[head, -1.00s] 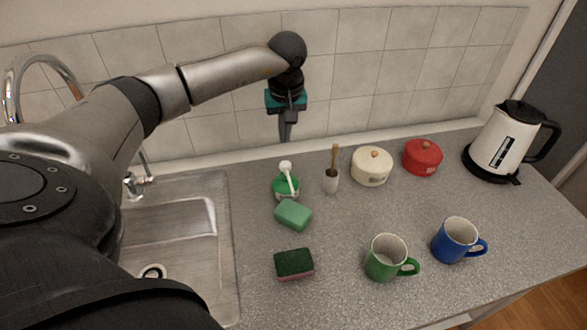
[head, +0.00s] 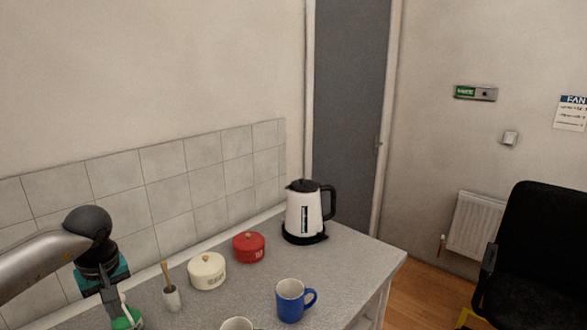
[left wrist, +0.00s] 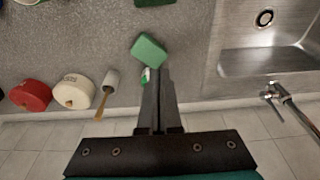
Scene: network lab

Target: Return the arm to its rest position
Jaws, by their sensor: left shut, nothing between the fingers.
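My left arm comes in from the left in the head view. Its gripper (head: 113,303) points down above the counter (head: 345,262), near the tiled wall. In the left wrist view its fingers (left wrist: 158,75) are together with nothing between them. A green soap bottle (head: 127,318) shows behind and below the fingertips in the head view. It is mostly hidden by the fingers in the left wrist view, where a green sponge (left wrist: 149,49) lies just beyond the tips. My right gripper is not in view.
A brush in a white holder (head: 171,298), a cream pot (head: 207,271), a red pot (head: 249,247), a kettle (head: 304,213) and a blue mug (head: 291,300) stand on the counter. The sink (left wrist: 262,60) shows in the left wrist view. A black chair (head: 537,255) stands right.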

